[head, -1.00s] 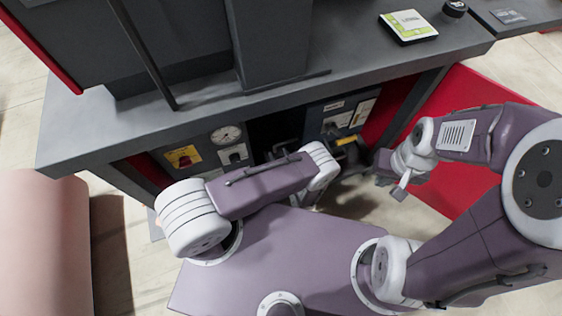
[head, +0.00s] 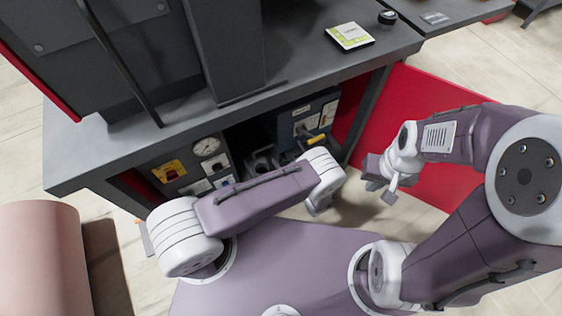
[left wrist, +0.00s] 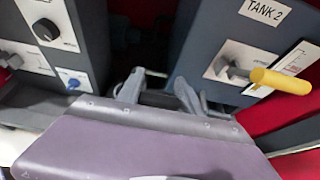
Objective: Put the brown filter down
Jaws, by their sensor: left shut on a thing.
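My left gripper (left wrist: 160,94) shows in the left wrist view, with its two fingertips past the edge of my purple wrist housing. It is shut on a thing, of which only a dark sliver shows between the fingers. I take this for the brown filter, but its colour and shape are hidden. In the head view my left arm hides the left gripper, below the bench's open front. My right gripper (head: 378,178) is at the right of the head view, in front of the red panel. Its fingers are too small to tell open from shut.
The grey bench (head: 110,150) crosses the head view. Under it are a gauge (head: 207,146) and a yellow handle (head: 317,139), also in the left wrist view (left wrist: 281,81) beside "TANK 2". A green-white box (head: 350,36) lies on top. A pink cylinder (head: 38,260) stands left.

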